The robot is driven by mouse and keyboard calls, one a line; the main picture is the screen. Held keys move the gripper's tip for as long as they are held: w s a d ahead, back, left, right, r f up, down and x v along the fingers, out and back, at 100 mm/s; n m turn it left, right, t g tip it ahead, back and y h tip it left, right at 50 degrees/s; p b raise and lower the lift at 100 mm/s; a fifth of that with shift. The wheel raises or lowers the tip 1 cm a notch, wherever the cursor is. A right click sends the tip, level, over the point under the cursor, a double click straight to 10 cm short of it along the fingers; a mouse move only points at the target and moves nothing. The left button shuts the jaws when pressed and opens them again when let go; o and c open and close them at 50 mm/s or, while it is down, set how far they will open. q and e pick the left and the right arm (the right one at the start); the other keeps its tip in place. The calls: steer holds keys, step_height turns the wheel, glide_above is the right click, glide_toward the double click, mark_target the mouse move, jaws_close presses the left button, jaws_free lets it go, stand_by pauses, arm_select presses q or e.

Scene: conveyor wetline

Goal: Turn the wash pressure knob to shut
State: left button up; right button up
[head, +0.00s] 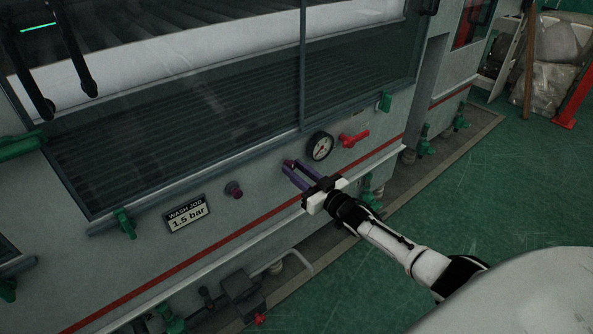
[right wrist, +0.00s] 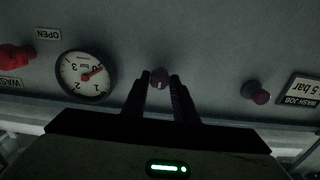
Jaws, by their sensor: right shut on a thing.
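A small dark red knob (right wrist: 159,78) sits on the machine's grey front panel, beside the pressure gauge (head: 320,146). My right gripper (head: 290,166) reaches up to the panel and is shut on this knob, one finger on each side; in the head view the fingers largely hide it. The right wrist view is upside down and shows the knob between the fingertips, with a pale mark on its face. The gauge also shows there (right wrist: 86,77); its exact reading is hard to tell.
A similar dark red knob (head: 234,190) sits left of the held one, near a "WASH JOB 1.5 bar" sign (head: 187,213). A red lever (head: 354,138) is right of the gauge; an "OPEN" label (right wrist: 48,34) is near it. Green floor (head: 480,190) is clear at right.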

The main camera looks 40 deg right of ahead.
steer(key=o, duration=1.1)
steer(key=shift+c, duration=0.2)
arm_select(q)
steer(key=p, duration=0.1)
steer(key=r+p, duration=0.1)
steer(key=p, duration=0.1)
steer(key=shift+a+r, duration=0.1)
steer(key=shift+a, duration=0.15)
arm_select(e)
steer(key=s, duration=1)
steer(key=shift+s+d, duration=0.2)
steer(key=shift+d, duration=0.25)
